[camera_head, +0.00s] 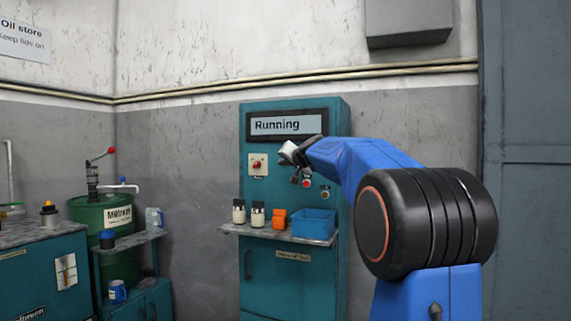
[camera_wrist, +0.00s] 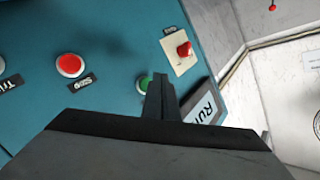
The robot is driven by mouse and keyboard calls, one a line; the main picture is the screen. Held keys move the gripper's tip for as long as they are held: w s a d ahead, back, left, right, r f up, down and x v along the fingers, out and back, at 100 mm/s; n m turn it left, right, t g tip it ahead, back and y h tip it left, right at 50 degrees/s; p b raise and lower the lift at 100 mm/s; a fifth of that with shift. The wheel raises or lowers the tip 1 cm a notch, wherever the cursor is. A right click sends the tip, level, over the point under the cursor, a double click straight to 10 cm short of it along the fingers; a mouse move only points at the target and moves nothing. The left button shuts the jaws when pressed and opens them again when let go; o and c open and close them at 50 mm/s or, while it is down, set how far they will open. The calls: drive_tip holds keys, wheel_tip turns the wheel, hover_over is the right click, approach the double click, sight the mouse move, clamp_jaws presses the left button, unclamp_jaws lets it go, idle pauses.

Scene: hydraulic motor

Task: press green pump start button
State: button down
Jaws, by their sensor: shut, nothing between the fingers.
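The green button (camera_wrist: 144,83) is on the teal panel in the wrist view, partly hidden by the fingers of my gripper (camera_wrist: 160,80). The fingers are shut and empty. Their tips overlap the button's right side, but I cannot tell whether they touch it. In the head view my gripper (camera_head: 288,152) is in front of the teal cabinet (camera_head: 290,275), just below its display (camera_head: 287,125), which reads "Running". The green button cannot be made out there.
A red button (camera_wrist: 69,65) sits left of the green one, and a red switch on a pale plate (camera_wrist: 181,52) is up to the right. Below the panel, a shelf (camera_head: 250,232) holds bottles, orange blocks (camera_head: 279,219) and a blue bin (camera_head: 314,224).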

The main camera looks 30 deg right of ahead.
drive_tip(key=shift+s+a, duration=0.7)
drive_tip(key=shift+a, duration=0.2)
drive_tip(key=shift+s+a, duration=0.65)
drive_tip(key=shift+a, duration=0.2)
drive_tip(key=s+a+f+n+g+y, duration=0.4)
drive_tip(key=s+a+f+n+g, duration=0.1)
drive_tip(key=s+a+f, duration=1.55)
drive_tip(key=s+f+n+g+h, duration=0.1)
drive_tip(key=s+f+n+g, duration=0.1)
drive_tip(key=s+f, duration=0.9)
drive_tip(key=s+f+n+g+h, duration=0.1)
drive_tip(key=s+f+g, duration=0.3)
drive_tip(key=s+f, duration=0.8)
drive_tip(key=s, duration=0.6)
drive_tip(key=shift+s+a+f+n, duration=0.25)
drive_tip(key=shift+s+a+n, duration=0.1)
drive_tip(key=shift+a+n, duration=0.05)
